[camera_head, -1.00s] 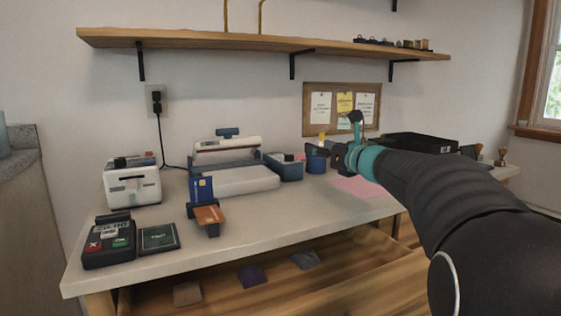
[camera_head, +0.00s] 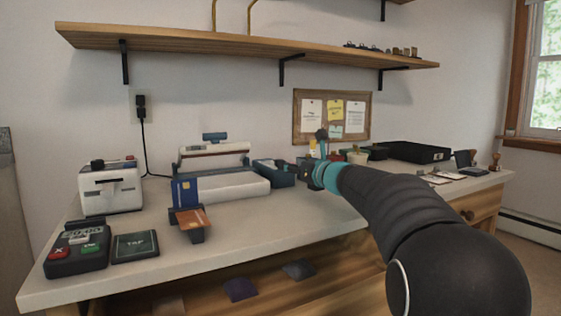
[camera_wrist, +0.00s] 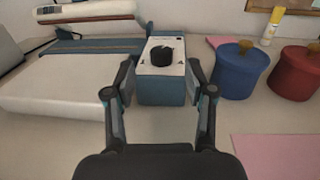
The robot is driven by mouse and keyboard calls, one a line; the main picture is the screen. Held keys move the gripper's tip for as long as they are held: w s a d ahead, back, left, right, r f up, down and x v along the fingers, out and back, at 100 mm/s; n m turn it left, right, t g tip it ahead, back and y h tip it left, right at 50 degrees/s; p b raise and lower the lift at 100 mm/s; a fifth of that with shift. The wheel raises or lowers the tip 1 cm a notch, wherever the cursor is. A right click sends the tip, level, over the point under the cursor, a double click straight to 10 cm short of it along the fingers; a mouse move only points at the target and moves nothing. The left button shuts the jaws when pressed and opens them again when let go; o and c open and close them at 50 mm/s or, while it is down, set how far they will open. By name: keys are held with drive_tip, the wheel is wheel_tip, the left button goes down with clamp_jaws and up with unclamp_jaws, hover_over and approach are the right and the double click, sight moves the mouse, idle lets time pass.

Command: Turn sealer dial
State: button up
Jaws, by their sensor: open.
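The sealer (camera_head: 235,186) is a white and blue machine with a raised arm, on the workbench. Its blue control box with a white top (camera_wrist: 165,90) stands at its right side, also seen in the head view (camera_head: 272,172). The black dial (camera_wrist: 162,56) sits upright on that white top. My gripper (camera_wrist: 160,72) is open and empty, its two fingers framing the box from the near side in the wrist view. The dial shows between and beyond the fingertips, with no visible contact. In the head view my gripper (camera_head: 311,168) is small and partly hidden by my own arm.
Blue (camera_wrist: 240,72) and red (camera_wrist: 296,74) round pots stand right of the box. A pink sheet (camera_wrist: 278,155) lies nearer. A card holder (camera_head: 190,228), payment terminal (camera_head: 76,252) and white device (camera_head: 111,190) are on the left. A wooden shelf (camera_head: 250,44) runs above.

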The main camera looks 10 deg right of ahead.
drive_tip(key=x, duration=0.7)
drive_tip(key=shift+d+p, duration=0.1)
drive_tip(key=shift+p, duration=0.2)
clamp_jaws()
